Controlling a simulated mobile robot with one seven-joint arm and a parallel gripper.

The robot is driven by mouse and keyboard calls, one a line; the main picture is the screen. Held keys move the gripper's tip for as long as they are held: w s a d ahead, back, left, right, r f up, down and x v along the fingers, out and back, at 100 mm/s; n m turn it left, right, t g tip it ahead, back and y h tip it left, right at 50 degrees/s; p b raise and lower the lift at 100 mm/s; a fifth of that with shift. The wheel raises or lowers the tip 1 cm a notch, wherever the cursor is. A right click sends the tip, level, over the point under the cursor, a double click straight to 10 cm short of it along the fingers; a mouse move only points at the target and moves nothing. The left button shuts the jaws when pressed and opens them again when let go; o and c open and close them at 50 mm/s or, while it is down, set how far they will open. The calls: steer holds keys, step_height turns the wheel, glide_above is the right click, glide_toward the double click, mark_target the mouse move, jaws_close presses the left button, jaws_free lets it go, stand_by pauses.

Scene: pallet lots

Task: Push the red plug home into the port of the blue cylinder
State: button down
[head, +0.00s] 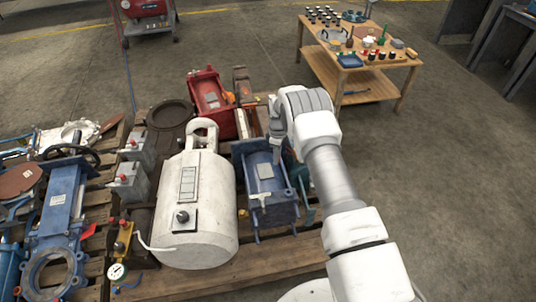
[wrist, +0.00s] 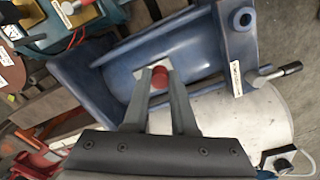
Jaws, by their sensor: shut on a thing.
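The blue cylinder (head: 283,207) lies on a wooden pallet in the head view, right of a white tank. It fills the upper middle of the wrist view (wrist: 195,48). My gripper (wrist: 160,84) reaches down over the cylinder's body, its two fingers shut on the red plug (wrist: 159,76). Only the plug's round red top shows between the fingertips. A pale plate on the cylinder shows around the tips. The port is hidden, and I cannot tell whether the plug sits in it. In the head view my arm hides the plug.
A wooden bench (head: 340,82) with small parts stands at the back right. The floor right of my arm is clear.

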steer(key=s+d+r+p, duration=0.2)
steer(key=d+r, duration=0.2)
steer(key=d, duration=0.2)
steer(key=shift+s, duration=0.35)
steer(key=shift+s+d, duration=0.1)
steer(key=shift+d, duration=0.05)
